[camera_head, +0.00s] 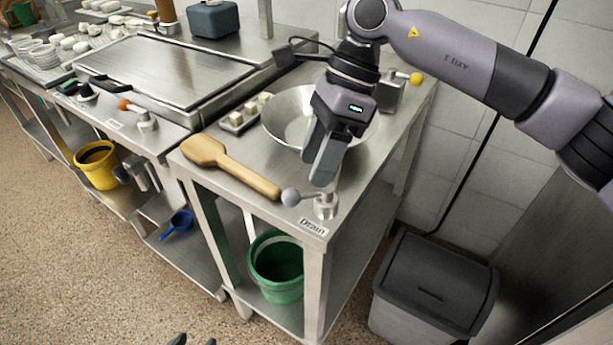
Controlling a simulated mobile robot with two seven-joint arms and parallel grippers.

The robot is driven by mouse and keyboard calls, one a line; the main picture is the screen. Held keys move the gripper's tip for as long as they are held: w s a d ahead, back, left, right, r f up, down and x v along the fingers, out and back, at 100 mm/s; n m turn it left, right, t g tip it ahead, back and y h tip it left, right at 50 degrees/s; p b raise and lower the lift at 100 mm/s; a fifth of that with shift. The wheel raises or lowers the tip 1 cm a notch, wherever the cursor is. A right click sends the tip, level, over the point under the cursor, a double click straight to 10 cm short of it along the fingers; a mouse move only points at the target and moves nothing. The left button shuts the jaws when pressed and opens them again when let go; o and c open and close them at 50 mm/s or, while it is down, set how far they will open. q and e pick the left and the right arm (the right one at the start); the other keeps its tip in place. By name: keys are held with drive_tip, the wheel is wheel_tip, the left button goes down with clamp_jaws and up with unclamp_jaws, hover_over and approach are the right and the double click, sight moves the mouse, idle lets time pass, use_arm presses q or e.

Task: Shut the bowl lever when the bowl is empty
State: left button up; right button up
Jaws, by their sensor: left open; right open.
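A round metal bowl (275,122) is set in the steel counter. The part of its inside that shows looks bare; my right arm and gripper hide the rest. A lever with a grey ball knob (290,197) stands on a metal post (325,207) at the counter's front corner, above a "Drain" label (313,227). Its knob points left. My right gripper (321,165) is open and empty, pointing down between the bowl and the lever post, over the post in the picture. My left gripper (194,341) shows only its dark tips at the bottom edge, open, over the floor.
A wooden paddle (230,167) lies along the counter's front edge left of the lever. A small tray of pale cubes (243,113) sits beside the bowl. A yellow-knobbed lever (415,78) is behind. A green bucket (276,266) stands below; a grey bin (434,290) stands right.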

sight(306, 195)
drive_tip(key=x, duration=0.5)
drive_tip(key=c, duration=1)
drive_tip(key=shift+c, duration=0.2)
